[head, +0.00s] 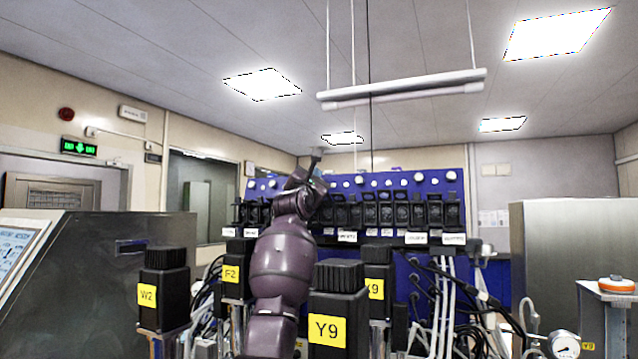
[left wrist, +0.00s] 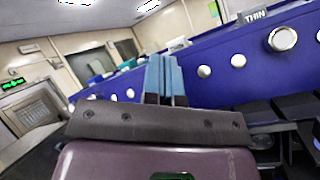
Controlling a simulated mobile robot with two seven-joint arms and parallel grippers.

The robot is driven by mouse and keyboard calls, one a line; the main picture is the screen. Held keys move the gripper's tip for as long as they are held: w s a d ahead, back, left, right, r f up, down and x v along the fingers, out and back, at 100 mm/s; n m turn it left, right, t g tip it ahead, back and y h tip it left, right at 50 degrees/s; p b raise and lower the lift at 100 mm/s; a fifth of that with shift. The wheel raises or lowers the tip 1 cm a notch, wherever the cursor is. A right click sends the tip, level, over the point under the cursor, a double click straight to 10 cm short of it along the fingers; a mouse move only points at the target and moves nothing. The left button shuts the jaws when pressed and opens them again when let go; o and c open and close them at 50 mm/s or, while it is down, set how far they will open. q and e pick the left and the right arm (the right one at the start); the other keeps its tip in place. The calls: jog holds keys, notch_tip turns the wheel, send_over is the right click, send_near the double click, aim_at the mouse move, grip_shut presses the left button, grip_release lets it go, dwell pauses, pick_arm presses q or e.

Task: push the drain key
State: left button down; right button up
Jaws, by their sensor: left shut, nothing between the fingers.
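A blue panel (head: 400,181) at the back carries a row of round white buttons along its top. I cannot tell which one is the drain key; the labels are too small or cut off. My left gripper (head: 318,174) is raised in front of the panel's upper left-middle part. In the left wrist view its two blue fingers (left wrist: 165,80) are shut together and empty, pointing at the panel. Round buttons, such as a pale button (left wrist: 238,60) and a larger one (left wrist: 283,38), show right of the fingers. I cannot tell whether the fingertips touch the panel. My right gripper is not in view.
Black-capped units with yellow labels, such as the Y9 unit (head: 338,300) and W2 unit (head: 163,285), stand in front. Black modules (head: 403,212) line the panel below the buttons. Steel cabinets (head: 560,260) stand at both sides. Cables hang at centre right.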

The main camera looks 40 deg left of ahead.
pick_arm(q)
jog(key=shift+w, duration=0.1)
dwell(0.4)
jog(key=shift+w+a+f, duration=0.15)
jog(key=shift+w, duration=0.2)
jog(key=shift+w+a, duration=0.15)
jog(key=shift+w, duration=0.2)
dwell(0.9)
jog(key=shift+w+f, duration=0.25)
dwell(0.6)
jog(key=shift+f, duration=0.1)
jog(key=shift+f+b, duration=0.15)
jog(key=shift+b, duration=0.15)
jog(key=shift+s+b, duration=0.45)
jog(key=shift+s, duration=0.05)
